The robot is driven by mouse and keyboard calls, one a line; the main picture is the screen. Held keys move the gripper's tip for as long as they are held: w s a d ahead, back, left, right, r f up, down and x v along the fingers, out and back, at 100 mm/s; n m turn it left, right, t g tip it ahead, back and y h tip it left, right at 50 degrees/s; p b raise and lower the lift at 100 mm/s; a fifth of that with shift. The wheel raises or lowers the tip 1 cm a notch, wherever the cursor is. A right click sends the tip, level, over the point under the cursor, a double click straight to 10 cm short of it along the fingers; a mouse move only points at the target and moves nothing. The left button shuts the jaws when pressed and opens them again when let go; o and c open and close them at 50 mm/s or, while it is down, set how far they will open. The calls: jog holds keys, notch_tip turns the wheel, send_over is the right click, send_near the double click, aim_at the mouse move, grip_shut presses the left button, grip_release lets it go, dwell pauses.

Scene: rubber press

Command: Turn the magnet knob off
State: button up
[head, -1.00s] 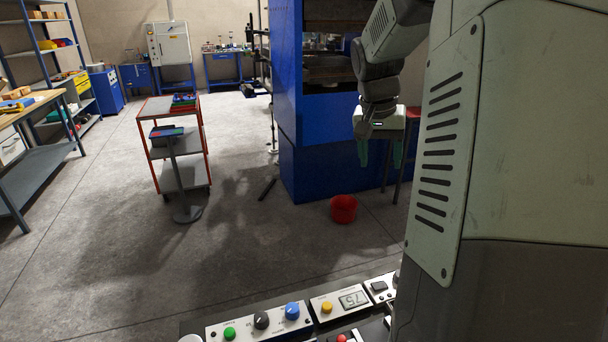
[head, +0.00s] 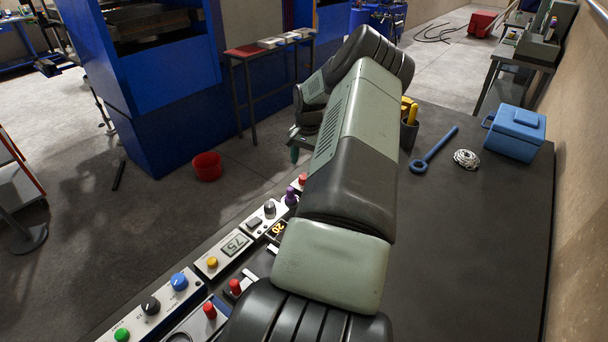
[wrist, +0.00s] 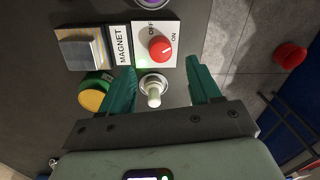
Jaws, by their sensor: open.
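The magnet knob (wrist: 160,48) is a round red knob on a white plate with OFF and ON printed, next to a MAGNET label (wrist: 119,45). Its pale mark points to the right, nearer the ON side. In the head view a red knob (head: 303,179), apparently the same one, shows beside a purple knob on the control panel. My gripper (wrist: 161,64) is open and empty, its green fingers apart on either side just short of the knob. A silver toggle switch (wrist: 153,90) shows between the fingers. In the head view my gripper (head: 295,153) is mostly hidden by my arm.
A yellow button (wrist: 93,97) and a grey square block (wrist: 80,49) lie left of the fingers. A purple knob (head: 291,196) adjoins the red one. A blue wrench (head: 435,149) and blue cooler (head: 515,132) rest on the dark table. A red bucket (head: 207,166) stands on the floor.

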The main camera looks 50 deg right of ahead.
aim_at(304, 177)
jog(key=f, duration=0.6)
jog(key=shift+w+f, duration=0.1)
jog(key=shift+w, duration=0.1)
jog(key=shift+c, duration=0.3)
jog(key=c, duration=1)
